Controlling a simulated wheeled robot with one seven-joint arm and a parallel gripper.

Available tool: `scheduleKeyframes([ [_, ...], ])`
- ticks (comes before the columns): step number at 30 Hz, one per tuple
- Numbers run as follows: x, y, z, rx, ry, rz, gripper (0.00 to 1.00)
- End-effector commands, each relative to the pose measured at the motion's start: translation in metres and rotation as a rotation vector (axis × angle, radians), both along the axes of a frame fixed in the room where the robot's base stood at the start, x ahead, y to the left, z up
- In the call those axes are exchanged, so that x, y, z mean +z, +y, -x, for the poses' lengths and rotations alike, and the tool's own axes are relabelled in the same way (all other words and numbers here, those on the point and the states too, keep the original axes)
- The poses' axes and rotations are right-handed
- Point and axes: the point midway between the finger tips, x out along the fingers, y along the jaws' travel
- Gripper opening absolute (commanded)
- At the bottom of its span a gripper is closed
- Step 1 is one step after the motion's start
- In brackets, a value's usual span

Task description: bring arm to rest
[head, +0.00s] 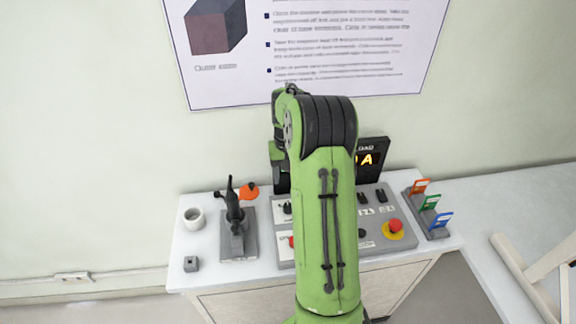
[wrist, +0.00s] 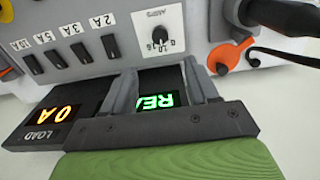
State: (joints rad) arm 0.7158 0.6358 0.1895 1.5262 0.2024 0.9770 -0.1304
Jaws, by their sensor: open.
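My gripper (wrist: 160,72) is in the wrist view, its two grey fingers apart with nothing between them but the view of a green-lit display (wrist: 158,101). The fingers stand in front of the grey control panel (wrist: 90,72), and I cannot tell whether they touch anything. In the head view my green arm covers the gripper and the middle of the panel (head: 370,242).
A load display (head: 371,160) reads 0A. The panel has several switches, a dial (wrist: 159,35) and a red button (head: 394,227).

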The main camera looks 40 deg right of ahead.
Motion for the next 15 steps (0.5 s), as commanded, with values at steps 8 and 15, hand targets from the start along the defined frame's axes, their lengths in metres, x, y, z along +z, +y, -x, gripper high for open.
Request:
scheduleKeyframes([
  [8,0.031,0.000,0.000,0.001,0.001,-0.001,0.59],
  [15,0.030,0.000,0.000,0.001,0.000,-0.001,0.59],
])
